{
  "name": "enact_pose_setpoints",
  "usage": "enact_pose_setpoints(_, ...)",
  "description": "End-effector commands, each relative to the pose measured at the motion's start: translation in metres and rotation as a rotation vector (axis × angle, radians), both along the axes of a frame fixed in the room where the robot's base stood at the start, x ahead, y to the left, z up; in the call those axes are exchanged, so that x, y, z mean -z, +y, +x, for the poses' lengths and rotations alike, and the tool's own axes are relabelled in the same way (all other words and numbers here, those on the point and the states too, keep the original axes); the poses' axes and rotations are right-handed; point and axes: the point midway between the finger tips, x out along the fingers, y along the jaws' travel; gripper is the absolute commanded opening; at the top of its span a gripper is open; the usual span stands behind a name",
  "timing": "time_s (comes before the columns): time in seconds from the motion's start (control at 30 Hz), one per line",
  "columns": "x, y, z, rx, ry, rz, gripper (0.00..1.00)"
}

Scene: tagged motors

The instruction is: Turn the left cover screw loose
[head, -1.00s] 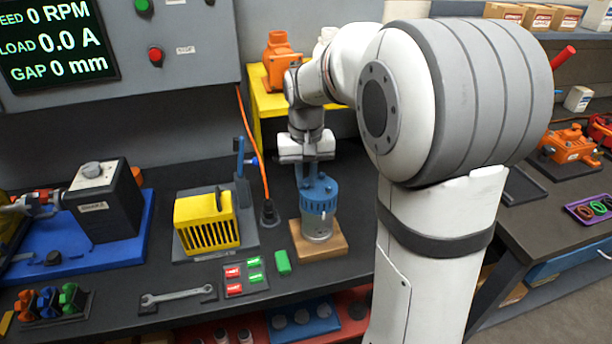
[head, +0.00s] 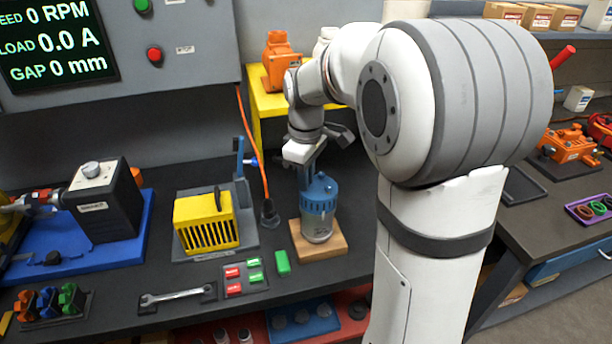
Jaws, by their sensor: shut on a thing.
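A small upright motor with a blue cover (head: 320,196) and a grey metal body (head: 317,228) stands on a wooden block (head: 333,246) on the bench, in the middle of the head view. My gripper (head: 306,180) points down at the left side of the cover's top. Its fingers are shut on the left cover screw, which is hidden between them. The gripper's body is turned at an angle above the cover. I cannot see how far the screw stands out.
Left of the motor are a yellow slotted housing (head: 207,222) and an orange cable (head: 254,150). Red and green blocks (head: 233,272) and a wrench (head: 177,296) lie in front. A yellow stand (head: 262,100) with an orange motor (head: 279,58) is behind.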

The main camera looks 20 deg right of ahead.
Motion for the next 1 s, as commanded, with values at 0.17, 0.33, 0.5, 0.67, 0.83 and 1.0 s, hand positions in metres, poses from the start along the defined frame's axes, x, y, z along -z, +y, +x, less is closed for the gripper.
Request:
enact_pose_setpoints(0.17,0.0043,0.0001,-0.0021,-0.159,0.011,0.001,0.0)
enact_pose_setpoints(0.33,0.0043,0.0002,-0.0021,-0.292,0.01,0.002,0.0)
enact_pose_setpoints(0.5,0.0043,0.0003,-0.0022,-0.394,0.011,0.002,0.0)
enact_pose_setpoints(0.67,0.0043,0.0004,-0.0023,-0.454,0.011,0.002,0.0)
enact_pose_setpoints(0.83,0.0044,0.0005,-0.0024,-0.487,0.011,0.003,0.0)
enact_pose_setpoints(1.0,0.0045,0.0005,-0.0024,-0.5,0.011,0.003,0.0)
